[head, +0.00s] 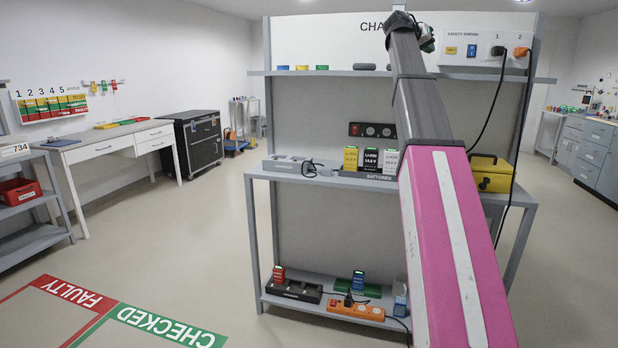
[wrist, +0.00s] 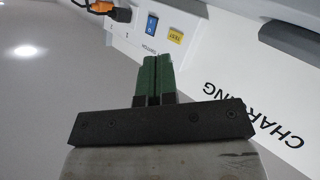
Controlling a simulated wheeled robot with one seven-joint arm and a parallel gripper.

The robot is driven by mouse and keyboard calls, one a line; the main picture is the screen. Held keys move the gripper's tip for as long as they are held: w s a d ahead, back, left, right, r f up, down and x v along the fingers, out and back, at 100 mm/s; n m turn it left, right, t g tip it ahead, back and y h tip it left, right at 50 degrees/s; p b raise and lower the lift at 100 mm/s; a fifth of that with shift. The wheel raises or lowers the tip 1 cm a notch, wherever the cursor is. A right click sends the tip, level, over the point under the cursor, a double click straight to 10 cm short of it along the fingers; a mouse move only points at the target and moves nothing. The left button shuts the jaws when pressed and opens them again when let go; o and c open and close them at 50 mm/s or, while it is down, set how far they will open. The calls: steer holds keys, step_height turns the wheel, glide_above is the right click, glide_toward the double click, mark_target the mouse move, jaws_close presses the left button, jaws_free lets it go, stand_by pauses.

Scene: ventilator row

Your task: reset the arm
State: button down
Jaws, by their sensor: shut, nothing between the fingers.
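My arm stretches forward and up from the lower right of the head view, with its pink and white cover nearest. My gripper (head: 427,40) is small at the arm's far end, high in front of the charging station's top board. In the wrist view my gripper (wrist: 153,72) shows two green fingers pressed together with nothing between them. Beyond them is a white panel with a blue switch (wrist: 150,26), a yellow label (wrist: 175,36) and an orange plug (wrist: 101,7). The panel appears upside down there. The arm hides part of the station.
The grey charging station (head: 268,173) stands ahead, with batteries (head: 369,160) and a yellow case (head: 491,173) on its middle shelf. A black cable (head: 488,115) hangs down at its right. A white desk (head: 110,140) stands left. Open floor (head: 200,240) lies between.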

steer(key=s+a+f+n+g+y, duration=0.1)
steer(key=s+a+f+n+y, duration=0.15)
steer(key=f, duration=1.35)
steer(key=s+a+f+n+g+y, duration=0.15)
steer(key=a+f, duration=0.25)
steer(key=f, duration=1.3)
steer(key=s+a+f+n+y, duration=0.1)
steer(key=a+f+y, duration=0.25)
steer(key=f, duration=1.25)
steer(key=s+a+f+g+y, duration=0.2)
steer(key=s+a+f, duration=0.4)
steer(key=s+f, duration=0.7)
steer(key=s+a+f+n+g+y, duration=0.1)
steer(key=s+a+f+g+y, duration=0.2)
steer(key=s+f, duration=1)
steer(key=a+f, duration=0.3)
steer(key=f, duration=0.3)
steer(key=shift+s, duration=0.4)
steer(key=shift+f, duration=0.1)
